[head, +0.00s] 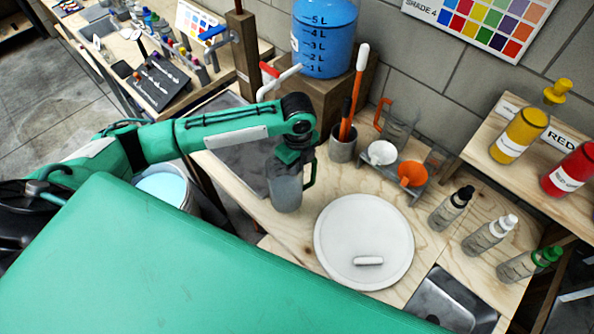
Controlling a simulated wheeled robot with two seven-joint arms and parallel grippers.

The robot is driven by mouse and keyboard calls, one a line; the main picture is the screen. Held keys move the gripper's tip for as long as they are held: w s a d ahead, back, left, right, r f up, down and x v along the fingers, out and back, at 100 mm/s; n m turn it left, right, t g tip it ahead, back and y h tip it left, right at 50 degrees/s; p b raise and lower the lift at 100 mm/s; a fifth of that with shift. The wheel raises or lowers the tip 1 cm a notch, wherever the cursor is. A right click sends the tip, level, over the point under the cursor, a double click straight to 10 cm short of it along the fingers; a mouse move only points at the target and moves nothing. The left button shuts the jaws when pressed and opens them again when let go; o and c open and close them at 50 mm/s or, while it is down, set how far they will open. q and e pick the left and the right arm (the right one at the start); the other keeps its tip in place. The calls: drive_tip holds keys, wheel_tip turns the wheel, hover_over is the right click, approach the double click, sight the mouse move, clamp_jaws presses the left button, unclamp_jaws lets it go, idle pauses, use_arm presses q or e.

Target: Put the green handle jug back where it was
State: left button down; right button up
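The green handle jug (286,191) is a grey, see-through jug, upright at the left part of the wooden bench, with its green handle (310,170) on the right. My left gripper (294,156) is at the jug's top from above and appears shut on its rim; the fingertips are mostly hidden. I cannot tell whether the jug's base touches the bench. A similar jug with an orange handle (396,124) stands at the back by the wall. My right gripper is not in view.
A round white lid (364,241) lies right of the jug. A grey cup (343,148) with long-handled tools stands behind it. A rack (381,163) holds white and orange pieces. Several bottles (451,209) stand at right. A bucket (164,187) is at left, below my arm.

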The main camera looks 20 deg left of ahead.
use_arm(q)
drive_tip(key=shift+f+p, duration=0.55)
drive_tip(key=shift+f, duration=1.75)
drive_tip(key=c, duration=1.7)
unclamp_jaws()
drive_tip(key=shift+f, duration=0.15)
